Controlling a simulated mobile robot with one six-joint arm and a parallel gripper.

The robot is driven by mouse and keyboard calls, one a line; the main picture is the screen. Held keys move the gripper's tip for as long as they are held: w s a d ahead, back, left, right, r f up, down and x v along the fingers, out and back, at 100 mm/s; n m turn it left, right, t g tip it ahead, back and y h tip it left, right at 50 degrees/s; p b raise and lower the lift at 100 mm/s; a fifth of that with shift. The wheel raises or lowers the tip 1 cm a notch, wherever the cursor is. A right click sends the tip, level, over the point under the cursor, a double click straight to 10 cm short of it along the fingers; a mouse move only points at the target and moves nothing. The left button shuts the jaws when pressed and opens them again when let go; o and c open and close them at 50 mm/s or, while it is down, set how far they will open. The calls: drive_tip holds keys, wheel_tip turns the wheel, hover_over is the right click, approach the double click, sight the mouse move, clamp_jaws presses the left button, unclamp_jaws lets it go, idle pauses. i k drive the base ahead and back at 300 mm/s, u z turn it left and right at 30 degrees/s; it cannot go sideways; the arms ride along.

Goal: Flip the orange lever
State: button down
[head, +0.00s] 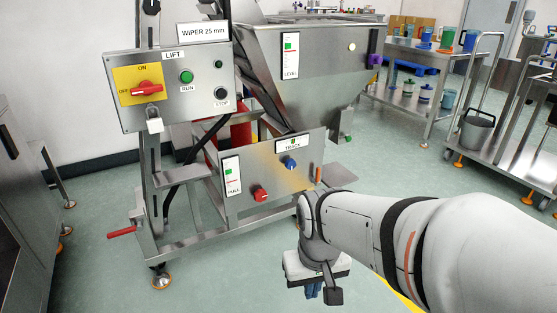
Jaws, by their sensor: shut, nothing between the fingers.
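A small orange lever (318,174) stands upright at the right edge of the lower metal control panel (240,195), just above my wrist in the picture. Its lower end is partly hidden by my arm. My gripper (313,290) hangs below and in front of that panel, pointing down. It is shut and empty, and apart from the lever. Its fingers are small and mostly hidden behind the wrist housing.
The lower panel has a red knob (260,194) and a blue knob (290,163). A LIFT box (175,100) with a red switch (146,88) is at upper left. A red handle (121,232) sticks out low left. A steel hopper (330,80) stands above. Open floor lies front left.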

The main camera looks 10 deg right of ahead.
sight(317, 182)
drive_tip(key=k, duration=0.7)
drive_tip(key=z, duration=0.8)
drive_tip(key=i, duration=2.45)
drive_tip(key=u, duration=0.75)
drive_tip(key=k, duration=0.8)
drive_tip(key=u, duration=0.15)
drive_tip(key=i, duration=0.8)
drive_tip(key=z, duration=0.05)
